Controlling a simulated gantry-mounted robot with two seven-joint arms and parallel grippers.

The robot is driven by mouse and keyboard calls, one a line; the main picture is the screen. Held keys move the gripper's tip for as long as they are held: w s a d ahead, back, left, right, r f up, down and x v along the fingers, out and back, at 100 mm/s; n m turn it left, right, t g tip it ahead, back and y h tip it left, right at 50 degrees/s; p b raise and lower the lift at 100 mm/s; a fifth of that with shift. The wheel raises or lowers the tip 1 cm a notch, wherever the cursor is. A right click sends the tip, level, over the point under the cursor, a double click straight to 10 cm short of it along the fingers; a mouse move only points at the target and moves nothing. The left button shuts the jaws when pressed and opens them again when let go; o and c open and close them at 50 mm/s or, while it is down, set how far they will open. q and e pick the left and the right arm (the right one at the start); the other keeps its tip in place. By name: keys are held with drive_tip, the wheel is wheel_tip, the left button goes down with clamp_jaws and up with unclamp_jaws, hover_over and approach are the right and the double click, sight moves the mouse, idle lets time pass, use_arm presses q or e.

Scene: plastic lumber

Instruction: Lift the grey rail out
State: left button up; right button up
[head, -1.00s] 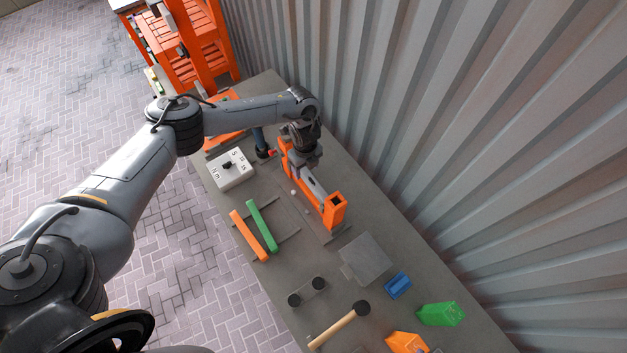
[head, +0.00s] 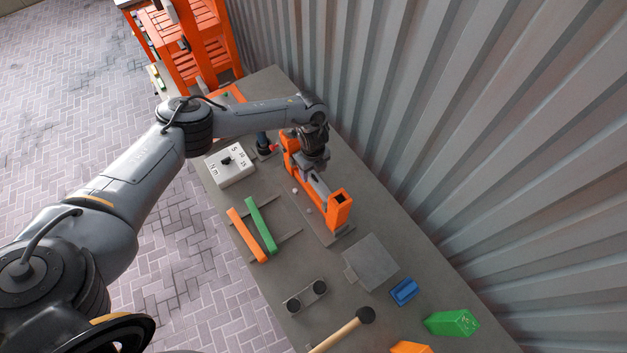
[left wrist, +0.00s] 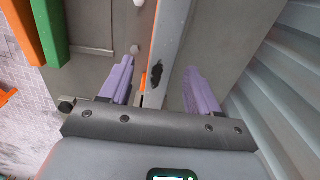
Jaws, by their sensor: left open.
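The grey rail (head: 321,189) spans between two orange posts of a stand on the table; the near post (head: 340,207) is in clear view, and the far post (head: 290,150) is partly hidden by my left arm. My left gripper (head: 313,174) is over the middle of the rail, pointing down. In the left wrist view, the grey rail (left wrist: 172,35), with a dark patch on it, runs between the two purple fingers of the open left gripper (left wrist: 160,68). I cannot tell how deep the fingers reach beside it. My right gripper is not in view.
An orange bar (head: 246,235) and a green bar (head: 262,225) lie left of the stand. A mallet (head: 343,331), blue block (head: 404,291), green block (head: 452,323) and grey plate (head: 371,262) lie nearer. A white box (head: 230,165) stands left. A corrugated wall (head: 480,150) borders the right.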

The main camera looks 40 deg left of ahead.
sight(313, 175)
use_arm(q)
wheel_tip(313, 175, down, 3)
drive_tip(key=shift+f+b, duration=0.2)
drive_tip(key=shift+b, duration=0.9)
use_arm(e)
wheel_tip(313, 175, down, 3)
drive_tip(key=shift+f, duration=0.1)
use_arm(q)
drive_tip(key=shift+r, duration=0.1)
drive_tip(key=shift+c, duration=0.4)
clamp_jaws()
